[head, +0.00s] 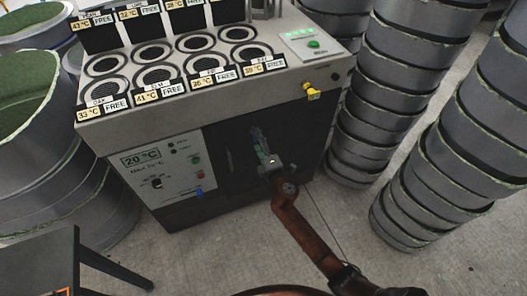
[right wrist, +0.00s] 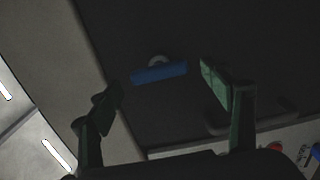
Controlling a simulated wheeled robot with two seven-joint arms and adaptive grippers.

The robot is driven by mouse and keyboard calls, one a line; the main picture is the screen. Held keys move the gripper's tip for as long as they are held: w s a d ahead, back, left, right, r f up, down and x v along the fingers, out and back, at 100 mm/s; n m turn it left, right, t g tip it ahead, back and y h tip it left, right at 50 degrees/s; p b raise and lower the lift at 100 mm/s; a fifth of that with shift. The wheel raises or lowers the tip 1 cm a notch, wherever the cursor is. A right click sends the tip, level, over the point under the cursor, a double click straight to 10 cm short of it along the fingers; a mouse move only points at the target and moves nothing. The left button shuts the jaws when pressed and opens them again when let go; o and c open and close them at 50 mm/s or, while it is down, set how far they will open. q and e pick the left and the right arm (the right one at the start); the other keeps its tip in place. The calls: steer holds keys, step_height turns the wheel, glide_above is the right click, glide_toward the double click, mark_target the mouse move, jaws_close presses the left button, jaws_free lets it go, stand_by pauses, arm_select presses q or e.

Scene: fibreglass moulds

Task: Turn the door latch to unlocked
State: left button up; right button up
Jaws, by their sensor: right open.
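The door latch, a blue bar on a pale round pivot, shows in the right wrist view (right wrist: 158,73) on a dark door (right wrist: 150,30). The bar lies nearly level in that picture, slightly tilted. My right gripper (right wrist: 165,94) is open, with one green finger on each side of the bar and visible gaps between. I cannot tell how near the fingers are in depth. In the head view my right gripper (head: 260,145) is in front of the dark door on the machine's front and hides the latch. My left gripper is not in view.
The machine's top (head: 170,60) has several round wells with temperature labels. Left of the door is a control panel (head: 165,170) reading 20 °C. A yellow fitting (head: 313,92) sticks out at the upper right. Stacked grey moulds (head: 370,120) stand close on the right.

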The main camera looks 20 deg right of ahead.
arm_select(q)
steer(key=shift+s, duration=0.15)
arm_select(e)
steer(key=s, duration=1)
steer(key=shift+d, duration=0.2)
